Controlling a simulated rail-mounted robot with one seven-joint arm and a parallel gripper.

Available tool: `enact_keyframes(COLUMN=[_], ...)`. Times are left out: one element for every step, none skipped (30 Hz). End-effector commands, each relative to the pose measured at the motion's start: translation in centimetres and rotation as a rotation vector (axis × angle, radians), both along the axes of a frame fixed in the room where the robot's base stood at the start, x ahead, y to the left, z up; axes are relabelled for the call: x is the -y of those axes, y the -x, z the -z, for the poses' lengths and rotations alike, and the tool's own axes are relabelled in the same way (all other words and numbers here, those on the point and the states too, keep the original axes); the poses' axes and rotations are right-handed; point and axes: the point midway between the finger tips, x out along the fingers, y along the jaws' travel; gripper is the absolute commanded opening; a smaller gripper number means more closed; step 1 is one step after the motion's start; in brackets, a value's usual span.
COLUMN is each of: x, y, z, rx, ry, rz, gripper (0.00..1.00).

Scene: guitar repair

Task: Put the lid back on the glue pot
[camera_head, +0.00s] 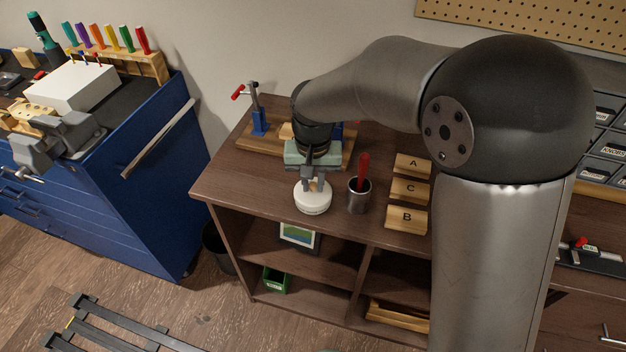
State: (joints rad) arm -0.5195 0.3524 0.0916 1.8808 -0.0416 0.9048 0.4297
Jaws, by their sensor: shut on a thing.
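My gripper (316,184) points down over the front of the brown wooden bench. Its fingers are shut on a small tan knob of the lid (312,194). The lid is white and round. A white glue pot (314,208) with small dark lettering shows at and below the lid, near the bench's front edge. From this view I cannot tell whether the lid rests on the rim or is held just above it. My wrist and the fingers hide part of the lid's top.
A metal cup (357,200) with a red-handled tool stands close right of the pot. Wooden blocks marked A (412,165), C (409,189) and B (406,218) are farther right. A wooden rack with clamps (260,125) stands behind. The bench left of the pot is clear.

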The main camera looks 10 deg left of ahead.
Motion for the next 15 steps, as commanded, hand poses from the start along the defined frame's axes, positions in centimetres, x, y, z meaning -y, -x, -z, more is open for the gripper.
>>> enact_keyframes(x=[0.00, 0.01, 0.01, 0.01, 0.01, 0.01, 0.01, 0.01, 0.01, 0.01, 0.01, 0.01, 0.01, 0.01, 0.01], y=[0.00, 0.00, 0.00, 0.00, 0.00, 0.00, 0.00, 0.00, 0.00, 0.00, 0.00, 0.00, 0.00, 0.00, 0.00], z=[0.03, 0.02, 0.02, 0.02, 0.02, 0.02, 0.02, 0.02, 0.02, 0.02, 0.02, 0.02, 0.02, 0.02, 0.02], rx=[0.000, 0.000, 0.000, 0.000, 0.000, 0.000, 0.000, 0.000, 0.000, 0.000, 0.000, 0.000, 0.000, 0.000, 0.000], ry=[0.000, 0.000, 0.000, 0.000, 0.000, 0.000, 0.000, 0.000, 0.000, 0.000, 0.000, 0.000, 0.000, 0.000, 0.000], rz=[0.000, 0.000, 0.000, 0.000, 0.000, 0.000, 0.000, 0.000, 0.000, 0.000, 0.000, 0.000, 0.000, 0.000, 0.000], gripper=[0.00, 0.00, 0.00, 0.00, 0.00, 0.00, 0.00, 0.00, 0.24, 0.32, 0.40, 0.44, 0.44, 0.44, 0.44])
